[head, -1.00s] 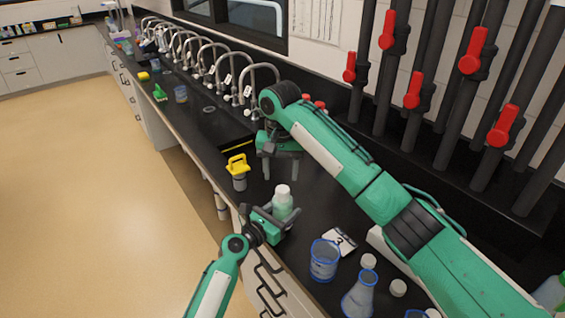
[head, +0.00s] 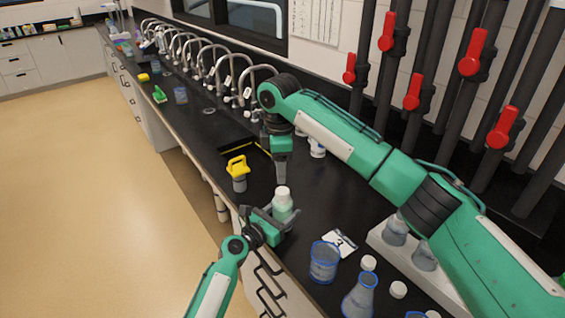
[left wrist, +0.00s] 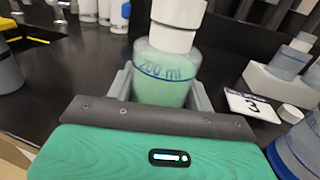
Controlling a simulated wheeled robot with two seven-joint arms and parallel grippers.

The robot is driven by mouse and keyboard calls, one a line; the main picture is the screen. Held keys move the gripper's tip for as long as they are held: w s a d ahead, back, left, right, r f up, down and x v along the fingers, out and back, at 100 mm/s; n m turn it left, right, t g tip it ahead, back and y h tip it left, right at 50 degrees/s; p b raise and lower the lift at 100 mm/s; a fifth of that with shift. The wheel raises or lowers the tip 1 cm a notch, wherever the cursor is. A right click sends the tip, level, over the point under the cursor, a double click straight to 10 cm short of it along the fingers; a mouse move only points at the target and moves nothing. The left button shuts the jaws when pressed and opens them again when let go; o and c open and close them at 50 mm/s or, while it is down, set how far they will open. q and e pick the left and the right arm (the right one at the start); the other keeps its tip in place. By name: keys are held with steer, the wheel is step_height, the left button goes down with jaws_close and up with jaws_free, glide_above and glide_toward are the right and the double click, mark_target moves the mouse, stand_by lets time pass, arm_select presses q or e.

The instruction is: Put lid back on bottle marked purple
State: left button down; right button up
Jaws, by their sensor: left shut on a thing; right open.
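My left gripper (head: 268,222) is shut around a bottle of pale green liquid (head: 283,208), held upright near the counter's front edge. My right gripper (head: 281,172) is open, pointing down just above and behind the bottle's white top. Its fingers overlap in the head view. Loose white lids (head: 368,262) (head: 398,288) lie on the counter to the right.
A blue-rimmed beaker (head: 324,262), a flask (head: 359,298) and a card marked 3 (head: 340,242) are at the right. A yellow-handled item (head: 238,172) stands left of the bottle. White bottles (head: 317,149) stand behind my right gripper. Taps (head: 262,80) line the back.

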mark_target(282, 190)
steer(key=n, duration=0.5)
steer(key=shift+d+r, duration=0.15)
steer(key=shift+r, duration=0.05)
steer(key=n, duration=0.5)
steer(key=shift+d+r+n, duration=0.15)
steer(key=shift+n, duration=0.15)
steer(key=shift+f, duration=4.05)
steer(key=c, duration=1)
